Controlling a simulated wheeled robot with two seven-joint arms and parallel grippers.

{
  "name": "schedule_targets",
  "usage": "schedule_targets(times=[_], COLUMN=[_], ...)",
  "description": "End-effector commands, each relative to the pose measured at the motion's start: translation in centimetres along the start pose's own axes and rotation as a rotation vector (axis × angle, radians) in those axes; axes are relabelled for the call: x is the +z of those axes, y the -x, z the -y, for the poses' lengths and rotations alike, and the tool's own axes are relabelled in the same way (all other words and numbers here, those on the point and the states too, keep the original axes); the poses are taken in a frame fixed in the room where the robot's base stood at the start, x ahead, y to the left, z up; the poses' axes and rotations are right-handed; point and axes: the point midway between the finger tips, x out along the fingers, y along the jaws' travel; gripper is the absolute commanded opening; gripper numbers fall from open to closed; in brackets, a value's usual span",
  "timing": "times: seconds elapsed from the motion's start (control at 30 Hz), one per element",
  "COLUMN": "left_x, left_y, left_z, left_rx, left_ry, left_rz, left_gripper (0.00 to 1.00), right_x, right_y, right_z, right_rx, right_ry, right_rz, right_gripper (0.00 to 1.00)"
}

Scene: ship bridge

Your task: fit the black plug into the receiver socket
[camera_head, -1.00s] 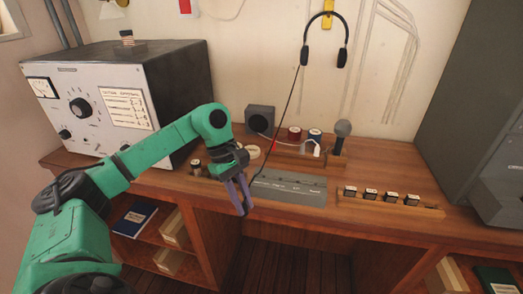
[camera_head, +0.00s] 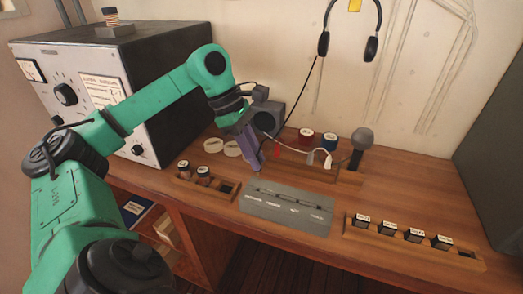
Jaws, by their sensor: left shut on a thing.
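My left gripper (camera_head: 257,166) is shut, its purple fingers pointing down over the desk beside the small wooden plug rack (camera_head: 318,172). A black cord (camera_head: 303,92) runs down from the headset toward these fingers, so the thing held appears to be the black plug. The plug itself is too small and too hidden by the fingers to make out. A red plug (camera_head: 277,151) and a white plug (camera_head: 328,160) are at the rack. The large grey receiver-like cabinet (camera_head: 65,95) stands at the left; I cannot make out which opening is the socket. My right gripper is out of view.
A grey slotted panel (camera_head: 287,207) lies in front of my gripper. Wooden trays with small pieces flank it at left (camera_head: 190,188) and right (camera_head: 413,245). A microphone (camera_head: 361,148), a dark speaker box (camera_head: 270,118) and the hanging headset (camera_head: 349,35) are behind.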

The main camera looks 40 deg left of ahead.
Motion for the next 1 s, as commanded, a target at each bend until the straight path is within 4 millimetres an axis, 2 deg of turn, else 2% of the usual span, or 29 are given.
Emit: schedule_targets(times=[0.1,0.17,0.6,1.0], left_x=[-0.4,-0.6,-1.6,-1.5], left_y=[-0.9,-1.2,-3.6,-3.3], left_z=[0.0,0.0,0.0,0.0], left_rx=[0.000,0.000,0.000,-0.001], left_ry=[0.000,-0.001,-0.001,-0.002], left_rz=[0.000,0.000,0.000,0.000], left_gripper=[0.00,0.00,0.00,0.00], right_x=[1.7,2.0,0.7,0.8], right_y=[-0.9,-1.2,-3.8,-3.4], right_z=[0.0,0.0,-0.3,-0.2], right_rx=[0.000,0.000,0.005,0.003], right_ry=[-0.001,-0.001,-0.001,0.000], right_rz=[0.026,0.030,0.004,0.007], right_gripper=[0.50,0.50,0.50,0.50])
